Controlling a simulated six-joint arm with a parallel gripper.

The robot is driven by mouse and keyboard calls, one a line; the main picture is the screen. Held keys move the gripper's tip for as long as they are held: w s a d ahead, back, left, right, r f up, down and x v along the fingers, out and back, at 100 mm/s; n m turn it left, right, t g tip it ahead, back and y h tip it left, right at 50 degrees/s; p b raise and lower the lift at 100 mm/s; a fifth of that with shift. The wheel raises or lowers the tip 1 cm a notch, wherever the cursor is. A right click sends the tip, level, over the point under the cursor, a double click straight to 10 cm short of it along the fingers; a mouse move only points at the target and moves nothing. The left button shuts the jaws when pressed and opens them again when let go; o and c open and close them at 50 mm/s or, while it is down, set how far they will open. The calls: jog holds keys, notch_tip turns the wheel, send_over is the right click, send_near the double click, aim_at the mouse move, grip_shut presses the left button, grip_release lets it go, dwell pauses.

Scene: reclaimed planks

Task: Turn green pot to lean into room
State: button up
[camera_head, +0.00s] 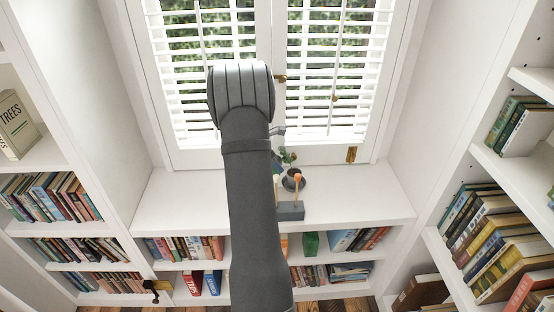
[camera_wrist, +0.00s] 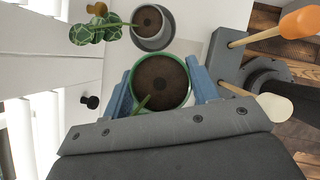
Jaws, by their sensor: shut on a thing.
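The green pot (camera_wrist: 160,80), round and filled with dark soil, sits between the two blue fingers of my gripper (camera_wrist: 160,70) in the wrist view. The fingers press on its opposite sides, and it looks upright. A green stem (camera_wrist: 143,103) shows at its lower-left edge in that view, running down-left toward my gripper's body, which hides the rest of the plant. The window side is at the left of the wrist view and the wooden floor at the right. In the head view my arm hides the green pot.
A grey pot (camera_wrist: 152,22) with a leafy plant stands on a saucer just beyond. The white sill (camera_head: 360,197) is clear to the right in the head view.

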jog(key=m+g, duration=0.1)
jog(key=m, duration=0.1)
jog(key=a+f+m+g, duration=0.1)
jog(key=m, duration=0.1)
jog(key=m+g, duration=0.1)
jog(key=m, duration=0.1)
jog(key=shift+a+f+m, duration=0.2)
jog(key=shift+m, duration=0.1)
jog(key=m+g, duration=0.1)
jog(key=m, duration=0.1)
jog(key=m+g, duration=0.1)
jog(key=m, duration=0.1)
jog(key=a+f+m+g+y, duration=0.1)
jog(key=m, duration=0.1)
jog(key=shift+a+f, duration=0.1)
jog(key=w+a+f+n+t+y, duration=0.1)
jog(key=w+n+t+y, duration=0.1)
jog(key=n, duration=0.8)
jog(key=w+a+f+n+t+y, duration=0.2)
jog(key=n+t, duration=0.2)
jog(key=n, duration=0.6)
jog(key=w+a+f+n+t+y, duration=0.2)
jog(key=n+t, duration=0.1)
jog(key=n, duration=0.7)
jog(key=shift+y, duration=0.4)
jog(key=shift+f, duration=0.15)
